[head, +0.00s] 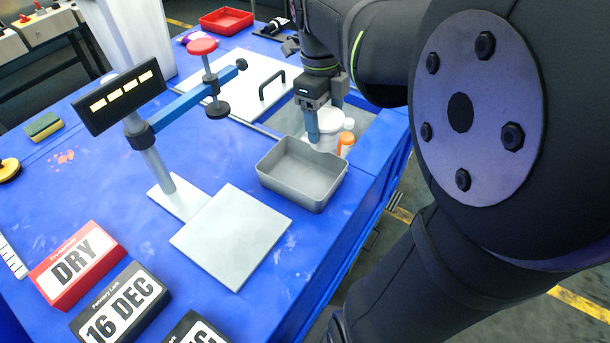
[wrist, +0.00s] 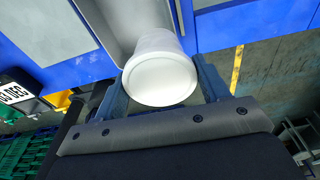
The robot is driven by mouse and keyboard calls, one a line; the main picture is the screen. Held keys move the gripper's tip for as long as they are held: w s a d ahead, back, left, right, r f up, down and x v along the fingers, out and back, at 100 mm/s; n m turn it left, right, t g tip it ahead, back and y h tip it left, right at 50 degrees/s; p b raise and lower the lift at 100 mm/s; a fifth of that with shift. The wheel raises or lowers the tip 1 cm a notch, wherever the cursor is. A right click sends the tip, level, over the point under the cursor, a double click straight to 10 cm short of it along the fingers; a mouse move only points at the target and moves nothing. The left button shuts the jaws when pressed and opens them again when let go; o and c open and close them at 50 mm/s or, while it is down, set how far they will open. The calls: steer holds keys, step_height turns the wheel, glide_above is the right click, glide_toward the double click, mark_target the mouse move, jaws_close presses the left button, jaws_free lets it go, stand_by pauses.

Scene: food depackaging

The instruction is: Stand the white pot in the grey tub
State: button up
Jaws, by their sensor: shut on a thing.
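My gripper (head: 324,138) is shut on the white pot (wrist: 160,72), which sits between its two blue fingers in the wrist view. In the head view the pot (head: 331,120) is partly hidden by a finger, and it looks upright. The grey tub (head: 268,180) stands on the blue table, open and empty where I can see into it. The pot is beyond the tub's far rim in the head view. In the wrist view a grey wall of the tub (wrist: 108,22) shows behind the pot. I cannot tell the pot's height above the table.
A small orange and white bottle (head: 346,145) stands just beyond the tub, close to the pot. A blue post arm with a red knob (head: 202,46) and a display (head: 120,97) rise left of the tub. A pale plate (head: 231,236) lies in front. The table's edge is close on the right.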

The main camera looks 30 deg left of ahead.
mark_target(320, 128)
steer(key=s, duration=0.1)
steer(key=s+m, duration=0.1)
steer(key=s+d+f, duration=0.1)
steer(key=shift+s, duration=0.25)
steer(key=shift+f, duration=4.7)
steer(key=shift+f, duration=0.2)
steer(key=o, duration=0.8)
steer(key=r, duration=0.4)
steer(key=a+r, duration=0.1)
steer(key=r, duration=0.7)
steer(key=shift+a+r, duration=0.15)
steer(key=shift+a, duration=0.05)
